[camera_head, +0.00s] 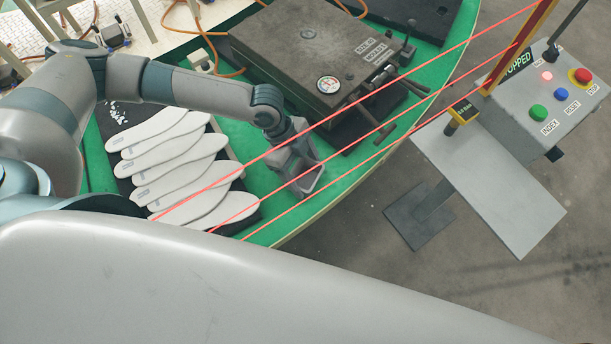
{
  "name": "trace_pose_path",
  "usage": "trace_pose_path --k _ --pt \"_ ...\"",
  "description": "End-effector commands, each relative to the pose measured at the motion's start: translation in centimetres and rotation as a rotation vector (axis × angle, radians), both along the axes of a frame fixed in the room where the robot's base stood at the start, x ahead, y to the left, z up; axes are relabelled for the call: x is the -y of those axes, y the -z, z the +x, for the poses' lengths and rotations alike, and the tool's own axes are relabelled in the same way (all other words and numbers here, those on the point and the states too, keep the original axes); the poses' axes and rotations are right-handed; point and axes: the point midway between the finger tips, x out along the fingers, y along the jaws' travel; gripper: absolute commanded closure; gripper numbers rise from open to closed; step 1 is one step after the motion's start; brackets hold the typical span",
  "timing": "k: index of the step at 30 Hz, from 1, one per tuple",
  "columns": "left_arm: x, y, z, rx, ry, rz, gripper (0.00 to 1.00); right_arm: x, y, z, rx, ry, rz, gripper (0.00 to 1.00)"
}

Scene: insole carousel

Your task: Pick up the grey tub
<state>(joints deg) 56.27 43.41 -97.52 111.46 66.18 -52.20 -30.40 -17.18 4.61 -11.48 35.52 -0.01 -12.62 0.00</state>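I cannot make out a grey tub in this view. My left gripper (306,182) reaches in from the left, over the green table (345,178) near its curved edge. My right gripper is not in view.
Several white insoles (166,150) lie on a black mat (107,130). A dark mould box (285,40) with a gauge and handles stands behind. Thin red beams cross the gripper. At right are a button panel (560,100) reading STOPPED and a bare grey shelf (490,185).

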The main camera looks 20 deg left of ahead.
Motion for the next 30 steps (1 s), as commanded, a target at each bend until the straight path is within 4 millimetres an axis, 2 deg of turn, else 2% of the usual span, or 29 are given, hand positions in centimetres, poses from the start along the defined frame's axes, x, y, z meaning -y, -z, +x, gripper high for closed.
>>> trace_pose_path --k 1,3,17,20,25,30 --pt "0.0 0.0 0.0 0.000 0.000 0.000 0.43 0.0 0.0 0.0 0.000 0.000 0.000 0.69" --pt "0.0 0.0 0.0 0.000 0.000 0.000 0.56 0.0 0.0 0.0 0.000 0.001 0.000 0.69" --pt "0.0 -0.7 0.1 0.002 -0.001 -0.001 0.56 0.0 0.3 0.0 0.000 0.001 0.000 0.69" --pt "0.0 -1.5 0.0 0.001 0.001 -0.001 0.56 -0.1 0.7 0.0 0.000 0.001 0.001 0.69" --pt "0.0 -4.1 0.1 0.005 0.001 -0.002 0.56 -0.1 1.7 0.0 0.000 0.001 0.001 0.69" --pt "0.1 -5.6 -2.9 0.000 0.004 -0.002 0.56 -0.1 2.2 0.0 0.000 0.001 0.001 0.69"
